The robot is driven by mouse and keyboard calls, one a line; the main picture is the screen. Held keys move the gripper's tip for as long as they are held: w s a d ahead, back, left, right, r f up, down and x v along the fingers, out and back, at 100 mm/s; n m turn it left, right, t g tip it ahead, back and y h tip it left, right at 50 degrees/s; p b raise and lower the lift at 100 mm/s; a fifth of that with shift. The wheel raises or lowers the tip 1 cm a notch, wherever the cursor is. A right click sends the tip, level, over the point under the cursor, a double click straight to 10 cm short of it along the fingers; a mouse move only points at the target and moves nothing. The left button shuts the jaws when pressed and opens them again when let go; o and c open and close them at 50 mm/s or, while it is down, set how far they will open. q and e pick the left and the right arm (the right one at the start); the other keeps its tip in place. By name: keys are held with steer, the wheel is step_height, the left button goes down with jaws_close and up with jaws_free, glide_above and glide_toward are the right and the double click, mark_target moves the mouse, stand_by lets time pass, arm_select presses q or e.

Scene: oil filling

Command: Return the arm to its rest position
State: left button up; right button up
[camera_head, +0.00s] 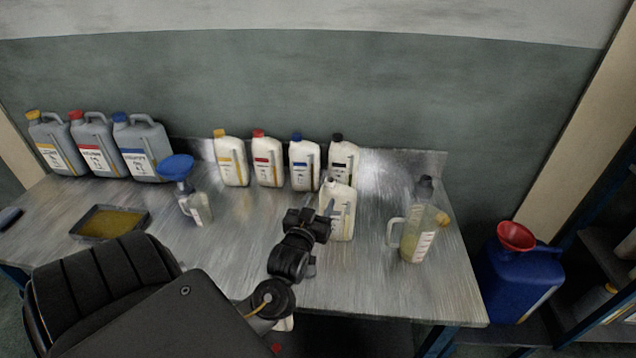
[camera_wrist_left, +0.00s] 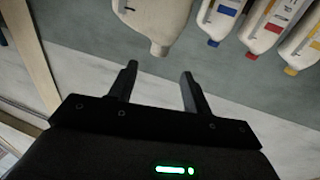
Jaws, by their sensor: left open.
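My left arm comes in from the bottom of the head view, and its dark gripper (camera_head: 326,204) is over the metal table beside a white bottle (camera_head: 342,222). In the left wrist view the same gripper (camera_wrist_left: 158,74) is open, with nothing between its two fingers. That view is turned over, and the white bottle (camera_wrist_left: 152,12) shows just past the fingertips, its pale neck pointing down the picture. The fingers look apart from the bottle there; in the head view they overlap its left edge. My right gripper is not in view.
Behind stand white bottles with yellow (camera_head: 231,162), red (camera_head: 267,163), blue (camera_head: 304,166) and black (camera_head: 342,158) caps. A measuring jug (camera_head: 418,240) stands right on the table (camera_head: 385,290). A blue funnel (camera_head: 176,167), an oil tray (camera_head: 110,222) and grey canisters (camera_head: 145,150) are left.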

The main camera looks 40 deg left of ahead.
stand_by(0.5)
arm_select(q)
steer(key=s+d+f+m+g+h, duration=0.4)
steer(key=s+d+f+g+h, duration=0.2)
steer(key=s+d+f, duration=0.4)
steer(key=s+d+f+m+g+h, duration=0.1)
steer(key=s+d+f+m+g, duration=0.2)
steer(key=s, duration=0.5)
steer(key=s+d+f+g+h, duration=0.1)
steer(key=s+d+f+g, duration=0.3)
steer(key=s, duration=0.3)
step_height(320, 180, down, 26)
steer(key=d+g+b, duration=0.1)
steer(key=b, duration=0.1)
steer(key=s+a+f+g, duration=0.1)
steer(key=s+a+f, duration=0.2)
steer(key=s+f, duration=1.4)
steer(key=shift+s+f+y+b, duration=0.25)
steer(key=shift+f+y+b, duration=0.05)
steer(key=shift+b, duration=0.1)
